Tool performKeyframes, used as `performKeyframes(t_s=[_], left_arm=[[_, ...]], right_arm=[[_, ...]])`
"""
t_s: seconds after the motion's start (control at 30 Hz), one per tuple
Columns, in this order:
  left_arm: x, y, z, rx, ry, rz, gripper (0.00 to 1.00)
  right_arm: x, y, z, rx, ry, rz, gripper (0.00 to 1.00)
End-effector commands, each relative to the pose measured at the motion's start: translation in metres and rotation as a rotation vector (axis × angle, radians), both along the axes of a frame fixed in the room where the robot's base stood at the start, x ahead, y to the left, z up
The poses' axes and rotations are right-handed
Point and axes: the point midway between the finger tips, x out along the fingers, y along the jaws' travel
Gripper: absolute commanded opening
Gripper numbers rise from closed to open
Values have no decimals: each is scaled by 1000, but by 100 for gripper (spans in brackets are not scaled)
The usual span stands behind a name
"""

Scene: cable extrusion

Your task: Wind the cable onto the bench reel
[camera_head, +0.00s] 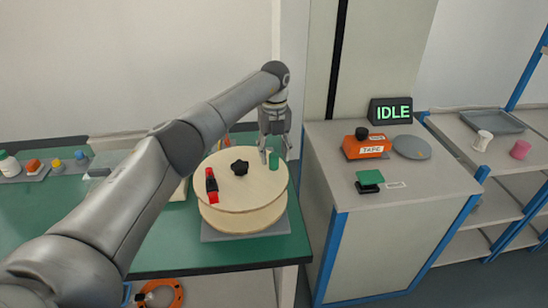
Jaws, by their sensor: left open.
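The bench reel (225,190) is a round, pale wooden drum on a grey base plate (225,234) near the green bench's right end. A black star knob (239,167) sits on its top at the middle. A red and black clip (211,186) lies on the left part of the top, and a small green upright peg (273,161) stands near the far right rim. My left gripper (274,148) is open, pointing down at or just above the green peg; I cannot tell whether they touch. I see no cable clearly on the reel. My right gripper is out of view.
A cabinet to the right bears an orange tape dispenser (366,146), a grey disc (411,147), a green-topped block (369,180) and a sign (390,111) reading IDLE. Shelves with spools stand far right. An orange coil (160,293) lies under the bench. My left arm covers much of the bench.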

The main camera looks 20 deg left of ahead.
Motion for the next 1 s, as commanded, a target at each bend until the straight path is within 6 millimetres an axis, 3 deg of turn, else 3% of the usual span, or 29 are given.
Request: performKeyframes(t_s=[0.2, 0.4, 0.6, 1.0], left_arm=[[1, 0, 50, 1, -4, 0, 48], [1, -1, 82, 1, -2, -1, 48], [1, -1, 94, 1, 0, -1, 48], [-3, -7, 91, 3, 10, -43, 48]], right_arm=[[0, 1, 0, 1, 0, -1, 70], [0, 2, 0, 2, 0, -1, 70], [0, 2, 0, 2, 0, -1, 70], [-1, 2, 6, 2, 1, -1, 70]])
